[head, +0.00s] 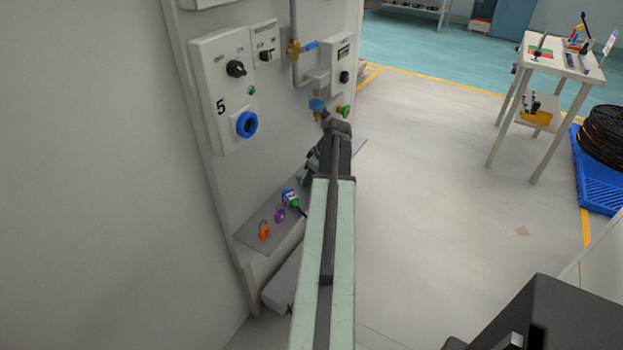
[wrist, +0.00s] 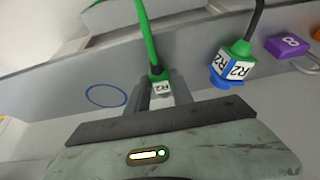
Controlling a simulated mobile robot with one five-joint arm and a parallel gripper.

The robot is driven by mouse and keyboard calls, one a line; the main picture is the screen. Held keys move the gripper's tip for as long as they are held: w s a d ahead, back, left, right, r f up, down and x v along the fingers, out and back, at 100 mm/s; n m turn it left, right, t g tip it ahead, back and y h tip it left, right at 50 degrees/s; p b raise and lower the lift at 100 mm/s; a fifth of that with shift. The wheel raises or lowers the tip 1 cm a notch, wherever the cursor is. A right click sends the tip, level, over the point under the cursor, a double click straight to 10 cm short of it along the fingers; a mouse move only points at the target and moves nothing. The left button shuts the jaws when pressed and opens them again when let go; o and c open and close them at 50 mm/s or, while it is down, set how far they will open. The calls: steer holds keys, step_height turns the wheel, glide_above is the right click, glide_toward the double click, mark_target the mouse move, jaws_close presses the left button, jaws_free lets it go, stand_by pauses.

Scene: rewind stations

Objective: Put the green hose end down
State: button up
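The green hose end (wrist: 160,86), a green hose with a white tag reading R2, is between the two fingers of my gripper (wrist: 161,95) in the wrist view. The fingers appear shut on it. Its hose rises to the top of the picture. A grey shelf (wrist: 70,80) lies beyond and below the fingers, with a blue ring outline (wrist: 105,95) left of them. I cannot tell whether the hose end touches the shelf. In the head view my gripper (head: 309,172) is low by the panel, mostly behind my arm, and the hose end is hidden.
A green and blue R2 plug (wrist: 232,66) on a black cable is right of my gripper. It also shows in the head view (head: 290,198), near a purple padlock (head: 279,215) and an orange one (head: 264,232). The panel (head: 205,110) stands behind.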

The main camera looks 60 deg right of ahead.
steer(key=o, duration=0.4)
steer(key=shift+r+p, duration=0.3)
steer(key=shift+p, duration=0.1)
steer(key=p+v, duration=1)
steer(key=v, duration=0.1)
steer(key=shift+s+r+p, duration=0.2)
steer(key=shift+r+p, duration=0.15)
